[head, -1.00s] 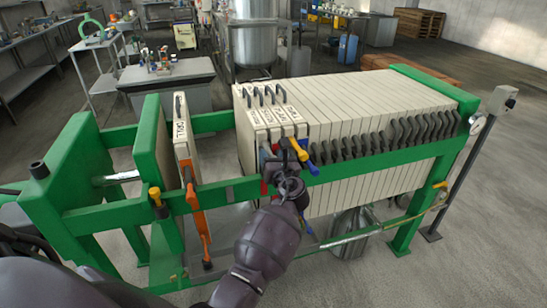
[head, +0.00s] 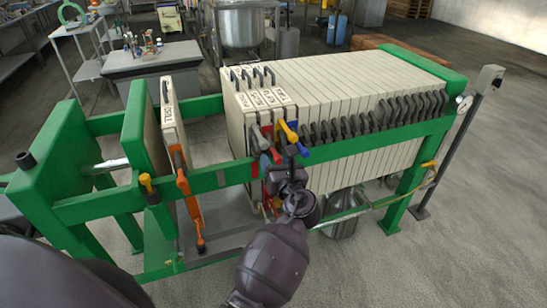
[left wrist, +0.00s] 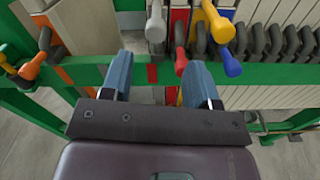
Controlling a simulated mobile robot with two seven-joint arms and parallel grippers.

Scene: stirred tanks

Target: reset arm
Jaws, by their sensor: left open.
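My left gripper (head: 288,172) is at the near side of a filter press, by its front green rail (head: 225,178). In the left wrist view its two blue-grey fingers (left wrist: 160,75) are apart, with nothing gripped between them. In the head view the yellow and blue handles (head: 291,134) are just above the gripper. Whether the fingers touch the rail is unclear. My right gripper is not in view.
The press holds a stack of cream plates (head: 340,85). One plate with orange handles (head: 180,165) stands apart to the left, with a gap before the stack. A post with a grey box (head: 470,120) stands at right. A table (head: 155,62) and steel tank (head: 242,25) are behind.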

